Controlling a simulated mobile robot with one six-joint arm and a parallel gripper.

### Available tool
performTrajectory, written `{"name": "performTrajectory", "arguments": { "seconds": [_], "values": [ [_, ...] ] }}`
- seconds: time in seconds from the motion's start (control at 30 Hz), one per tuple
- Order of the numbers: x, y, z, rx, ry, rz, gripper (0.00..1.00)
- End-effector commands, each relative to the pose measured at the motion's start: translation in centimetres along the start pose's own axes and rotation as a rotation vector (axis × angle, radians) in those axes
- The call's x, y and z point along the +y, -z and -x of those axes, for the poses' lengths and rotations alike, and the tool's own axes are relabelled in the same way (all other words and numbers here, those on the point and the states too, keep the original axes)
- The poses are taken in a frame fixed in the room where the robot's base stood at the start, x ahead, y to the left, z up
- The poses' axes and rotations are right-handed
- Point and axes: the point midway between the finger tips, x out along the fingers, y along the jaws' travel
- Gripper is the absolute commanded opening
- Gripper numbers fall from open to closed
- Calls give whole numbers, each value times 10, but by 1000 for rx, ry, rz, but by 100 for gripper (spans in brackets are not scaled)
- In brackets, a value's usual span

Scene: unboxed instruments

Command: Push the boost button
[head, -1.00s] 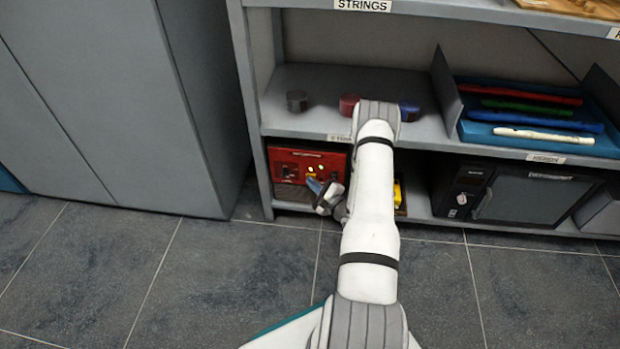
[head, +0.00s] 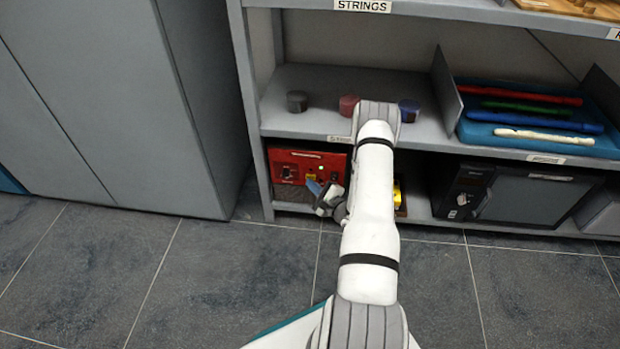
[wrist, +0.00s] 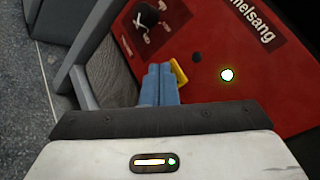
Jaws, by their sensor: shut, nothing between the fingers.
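A red amplifier-like box (head: 300,156) stands on the lower shelf at the left; its red panel fills the upper right of the wrist view (wrist: 225,40). A yellow button (wrist: 178,72) on the panel, partly hidden by the fingers, sits right beside the blue fingertips; its label is unreadable. It shows small and yellow in the head view (head: 311,177). My gripper (head: 313,184) is shut and empty, its blue fingers (wrist: 160,68) at the panel by the button. Whether they touch it I cannot tell. A round pale light (wrist: 227,74) glows right of the button.
A black switch or knob (wrist: 148,17) is left of the button. A yellow object (head: 397,193) is partly hidden behind my arm. A black oven-like unit (head: 530,198) stands right. Small cylinders (head: 297,101) and a blue tray of flutes (head: 478,134) occupy the shelf above.

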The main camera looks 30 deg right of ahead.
Motion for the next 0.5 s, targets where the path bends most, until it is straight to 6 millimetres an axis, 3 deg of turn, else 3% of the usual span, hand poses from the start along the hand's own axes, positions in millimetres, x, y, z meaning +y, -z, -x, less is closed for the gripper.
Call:
{"name": "performTrajectory", "arguments": {
  "seconds": [0.5],
  "values": [
    [7, -7, 10, 0, -1, -2, 0]
  ]
}}
